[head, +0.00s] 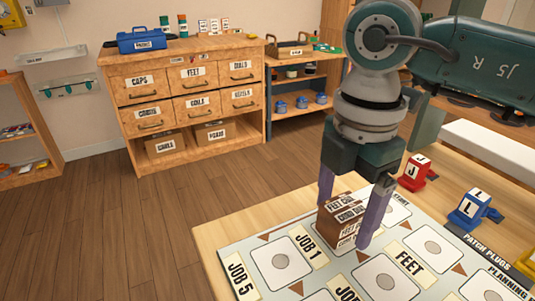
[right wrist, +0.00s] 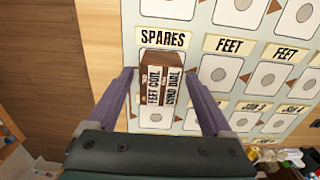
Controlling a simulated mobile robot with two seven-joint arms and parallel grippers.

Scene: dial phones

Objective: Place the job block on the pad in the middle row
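The brown job block (head: 338,222) has white labels such as "FEET COIL" and "CORD DIAL" and stands upright on the pale planning board (head: 238,249). In the right wrist view the block (right wrist: 161,84) is over the pad below the "SPARES" label (right wrist: 163,39). My right gripper (head: 350,208) points down with a purple finger on each side of the block. In the right wrist view the gripper (right wrist: 162,80) shows a gap between each finger and the block, so it is open. The block hides most of its pad. My left gripper is out of view.
White pads with grey discs lie on the board, including one by "JOB 1" (head: 282,263) and one by "FEET" (head: 386,283). A red block "J" (head: 414,174) and a blue block "L" (head: 468,209) stand along the far right side. Drawers (head: 190,95) stand across the floor.

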